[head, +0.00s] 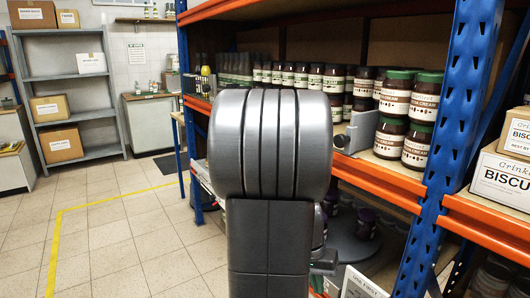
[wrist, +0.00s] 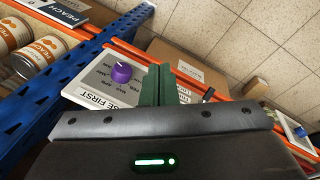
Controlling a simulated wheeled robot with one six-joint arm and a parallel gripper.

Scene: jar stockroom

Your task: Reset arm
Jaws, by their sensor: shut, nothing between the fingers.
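My gripper (wrist: 165,85) shows in the wrist view as two dark green fingers pressed together, with nothing between them. They stand in front of an orange shelf beam. Just left of the fingers is a white USE FIRST board (wrist: 92,86) with a purple knob (wrist: 121,72) and month labels around it. I cannot tell whether the fingers touch the board. In the head view my grey arm fills the middle and hides part of the shelves, and I cannot make out the fingers there.
Jars (head: 393,103) crowd the upper shelf at right, beside a blue upright (head: 462,105). Purple-lidded jars (head: 366,222) stand lower down. A biscuit carton (head: 503,180) is at far right. The tiled floor (head: 120,235) at left is open.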

